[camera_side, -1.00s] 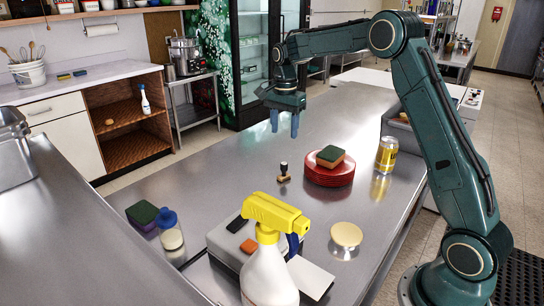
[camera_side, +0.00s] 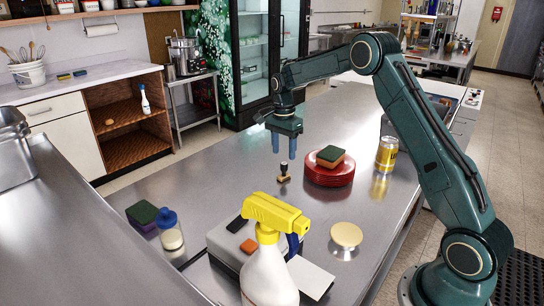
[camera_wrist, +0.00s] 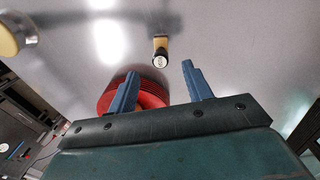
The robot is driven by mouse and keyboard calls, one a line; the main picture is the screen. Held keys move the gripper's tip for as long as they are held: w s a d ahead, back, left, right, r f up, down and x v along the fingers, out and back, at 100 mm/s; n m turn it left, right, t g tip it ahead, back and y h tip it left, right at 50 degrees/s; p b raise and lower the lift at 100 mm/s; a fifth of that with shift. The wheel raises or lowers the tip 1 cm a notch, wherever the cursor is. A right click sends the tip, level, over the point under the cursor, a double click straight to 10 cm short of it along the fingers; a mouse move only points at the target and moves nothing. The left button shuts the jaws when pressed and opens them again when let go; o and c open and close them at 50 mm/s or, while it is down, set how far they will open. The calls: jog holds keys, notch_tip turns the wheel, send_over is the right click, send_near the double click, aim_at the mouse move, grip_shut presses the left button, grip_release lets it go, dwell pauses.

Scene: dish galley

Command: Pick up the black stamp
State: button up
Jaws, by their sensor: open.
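The black stamp (camera_side: 284,168) stands upright on the steel counter, with a black handle and a tan base. It is just left of a stack of red plates (camera_side: 329,174). In the wrist view the stamp (camera_wrist: 160,55) is beyond the fingertips, between their lines, its handle top facing the camera. My gripper (camera_side: 284,148) is open and empty, fingers pointing down above the stamp and apart from it. In the wrist view my gripper (camera_wrist: 160,74) shows its two blue fingers spread, with the red plates (camera_wrist: 152,92) partly hidden behind the left finger.
A yellow-topped spray bottle (camera_side: 268,270), grey box (camera_side: 222,238) and round tan-topped item (camera_side: 346,236) are nearer.

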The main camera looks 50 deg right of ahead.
aim_at(284, 163)
jog(key=shift+f, duration=1.65)
jog(key=shift+f, duration=0.1)
jog(key=shift+d+f, duration=0.1)
jog(key=shift+f, duration=2.4)
jog(key=shift+c, duration=0.2)
grip_shut()
